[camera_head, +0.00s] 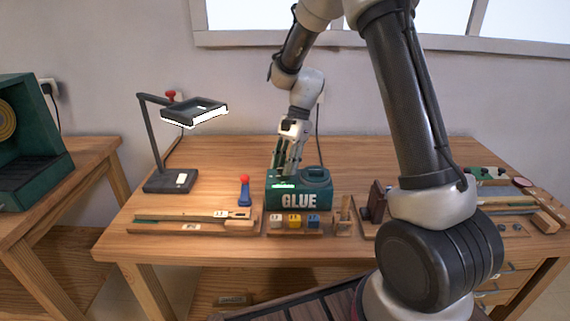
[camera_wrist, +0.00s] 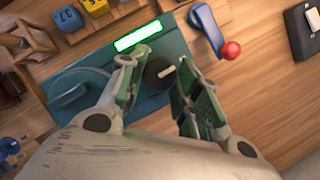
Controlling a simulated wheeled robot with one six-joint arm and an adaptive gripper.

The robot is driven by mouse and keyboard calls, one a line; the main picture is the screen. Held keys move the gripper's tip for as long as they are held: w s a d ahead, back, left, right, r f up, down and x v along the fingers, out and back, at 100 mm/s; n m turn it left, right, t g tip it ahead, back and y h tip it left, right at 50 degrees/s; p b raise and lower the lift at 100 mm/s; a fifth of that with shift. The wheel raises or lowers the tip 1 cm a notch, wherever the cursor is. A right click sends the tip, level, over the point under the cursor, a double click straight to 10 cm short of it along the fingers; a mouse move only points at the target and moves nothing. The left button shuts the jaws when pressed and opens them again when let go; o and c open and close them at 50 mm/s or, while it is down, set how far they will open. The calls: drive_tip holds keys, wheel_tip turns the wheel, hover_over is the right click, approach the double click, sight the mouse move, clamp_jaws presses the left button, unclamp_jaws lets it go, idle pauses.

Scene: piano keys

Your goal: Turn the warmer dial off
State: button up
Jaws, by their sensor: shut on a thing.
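The glue warmer (camera_head: 299,200) is a teal box with "GLUE" in white on its front, standing at the middle of the workbench. A lit green-white strip (camera_head: 283,186) shows on its top; it also shows in the wrist view (camera_wrist: 138,36). The warmer dial (camera_wrist: 156,82), dark and round with a pale pointer mark, lies between my fingers in the wrist view. My gripper (camera_head: 288,172) reaches down onto the warmer's top from behind. The head view hides the dial.
A blue lever with a red ball (camera_wrist: 231,50) stands close beside the warmer. Numbered blocks (camera_head: 295,222) sit in front of it. A desk lamp (camera_head: 168,183) stands at the left. Wooden strips (camera_head: 185,218) lie at the front left. Bare bench (camera_head: 228,155) shows behind.

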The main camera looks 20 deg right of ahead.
drive_tip(key=n+g+h, duration=0.1)
drive_tip(key=n, duration=0.3)
drive_tip(key=shift+w+a, duration=0.15)
drive_tip(key=n+h, duration=0.1)
drive_tip(key=n, duration=0.1)
drive_tip(key=n+g, duration=0.1)
drive_tip(key=n, duration=0.2)
drive_tip(key=shift+a+h, duration=0.15)
drive_tip(key=shift+h, duration=0.25)
drive_tip(key=n, duration=0.2)
drive_tip(key=n+h, duration=0.1)
drive_tip(key=n, duration=0.1)
drive_tip(key=shift+a+h, duration=0.15)
drive_tip(key=shift+h, duration=0.15)
drive_tip(key=shift+a+n+h, duration=0.1)
drive_tip(key=shift+n+h, duration=0.7)
drive_tip(key=shift+n, duration=1.4)
drive_tip(key=o, duration=1)
drive_tip(key=v, duration=1.2)
